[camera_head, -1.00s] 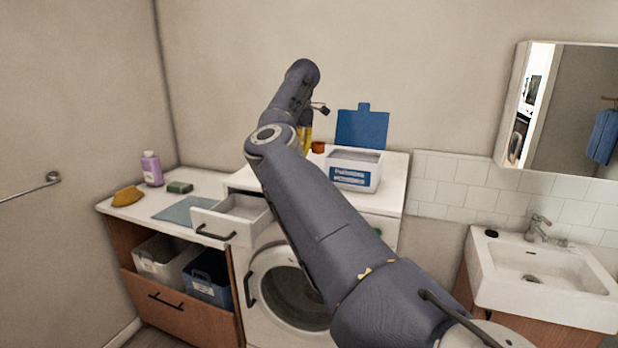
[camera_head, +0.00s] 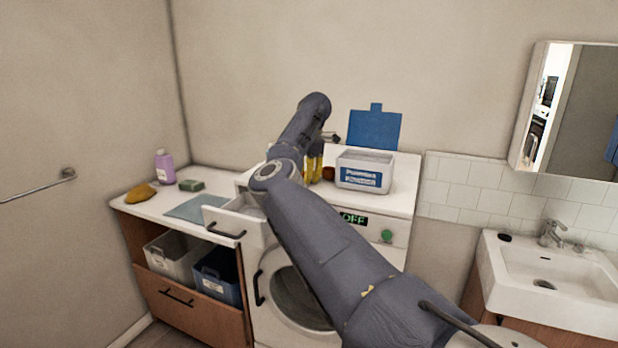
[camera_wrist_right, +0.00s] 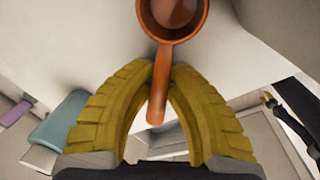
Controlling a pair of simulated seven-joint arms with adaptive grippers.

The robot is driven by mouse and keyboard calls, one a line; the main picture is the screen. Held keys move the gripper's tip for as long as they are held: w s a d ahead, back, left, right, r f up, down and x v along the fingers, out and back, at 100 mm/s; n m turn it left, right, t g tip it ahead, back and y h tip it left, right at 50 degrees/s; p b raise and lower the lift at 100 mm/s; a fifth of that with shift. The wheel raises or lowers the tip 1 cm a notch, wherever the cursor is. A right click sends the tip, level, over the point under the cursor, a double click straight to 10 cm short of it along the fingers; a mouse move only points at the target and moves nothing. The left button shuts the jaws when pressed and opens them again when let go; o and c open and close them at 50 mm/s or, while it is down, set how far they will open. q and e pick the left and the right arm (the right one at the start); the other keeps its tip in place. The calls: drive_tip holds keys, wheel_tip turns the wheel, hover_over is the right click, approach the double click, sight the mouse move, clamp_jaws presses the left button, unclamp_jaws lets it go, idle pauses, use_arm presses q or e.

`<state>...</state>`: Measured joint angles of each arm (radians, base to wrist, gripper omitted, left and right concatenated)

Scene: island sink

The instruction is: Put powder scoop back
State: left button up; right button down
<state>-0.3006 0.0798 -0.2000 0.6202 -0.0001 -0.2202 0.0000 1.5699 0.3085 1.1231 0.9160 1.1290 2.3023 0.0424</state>
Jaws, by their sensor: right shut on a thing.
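My right gripper (camera_head: 316,168) has yellow fingers, which also show in the wrist view (camera_wrist_right: 160,78). It is shut on the handle of the orange-brown powder scoop (camera_wrist_right: 157,95). The scoop's round bowl points away from the fingers. In the head view the scoop (camera_head: 328,173) is small and partly hidden, just left of the powder box. The white powder box (camera_head: 364,179) with a blue label stands on the washing machine. Its blue lid (camera_head: 375,130) is raised behind it. I cannot tell whether the scoop touches the washer top. My left gripper is out of view.
An open white drawer (camera_head: 232,223) sticks out at the washer's left front. The left counter carries a purple bottle (camera_head: 164,168), a green sponge (camera_head: 192,185), a yellow cloth (camera_head: 140,193) and a blue-grey mat (camera_head: 198,208). A sink (camera_head: 545,265) stands at right.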

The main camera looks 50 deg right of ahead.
drive_tip(key=shift+f, duration=0.55)
drive_tip(key=c, duration=1.3)
unclamp_jaws()
drive_tip(key=shift+f, duration=0.2)
drive_tip(key=shift+r, duration=0.6)
drive_tip(key=r, duration=0.3)
drive_tip(key=s+r, duration=0.1)
drive_tip(key=r, duration=0.7)
drive_tip(key=shift+s+a+r, duration=0.25)
drive_tip(key=shift+s, duration=0.05)
drive_tip(key=shift+r, duration=0.4)
drive_tip(key=shift+c, duration=1.4)
